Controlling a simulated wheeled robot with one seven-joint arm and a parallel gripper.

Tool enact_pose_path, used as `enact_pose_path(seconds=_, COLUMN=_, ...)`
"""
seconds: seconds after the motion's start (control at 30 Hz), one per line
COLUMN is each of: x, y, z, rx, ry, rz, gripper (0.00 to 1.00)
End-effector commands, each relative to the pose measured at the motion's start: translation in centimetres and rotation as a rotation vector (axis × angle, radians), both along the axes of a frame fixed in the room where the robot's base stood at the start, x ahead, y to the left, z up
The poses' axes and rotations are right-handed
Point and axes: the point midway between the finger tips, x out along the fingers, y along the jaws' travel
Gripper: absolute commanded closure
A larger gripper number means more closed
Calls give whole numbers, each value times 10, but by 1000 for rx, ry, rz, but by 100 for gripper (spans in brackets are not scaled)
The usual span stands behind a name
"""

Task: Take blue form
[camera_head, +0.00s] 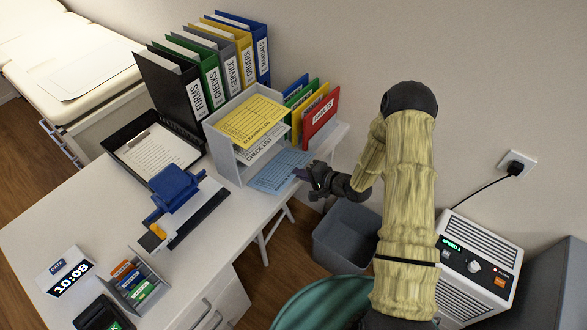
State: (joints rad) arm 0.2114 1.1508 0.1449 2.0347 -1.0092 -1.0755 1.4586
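The blue form (274,177) is a light blue printed sheet low in the grey paper rack (224,155). Its front part sticks out over the desk (237,210). My gripper (301,174) is at the form's right edge, coming in from the right. The fingertips look small and dark, and I cannot tell whether they touch the sheet or are open or shut. The back of the form is hidden inside the rack.
Above the form, the rack holds a white check list (262,152) and a yellow cleaning log (254,120). Coloured folders (319,114) stand behind the form. A grey bin (345,238) is below my gripper. A blue hole punch (174,187) stands to the left.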

Motion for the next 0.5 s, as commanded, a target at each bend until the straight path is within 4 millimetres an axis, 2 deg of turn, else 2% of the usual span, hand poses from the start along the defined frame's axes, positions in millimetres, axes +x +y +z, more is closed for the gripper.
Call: enact_pose_path(seconds=0.5, x=-30, y=-39, z=11, rx=1, ry=-1, rz=-2, gripper=100)
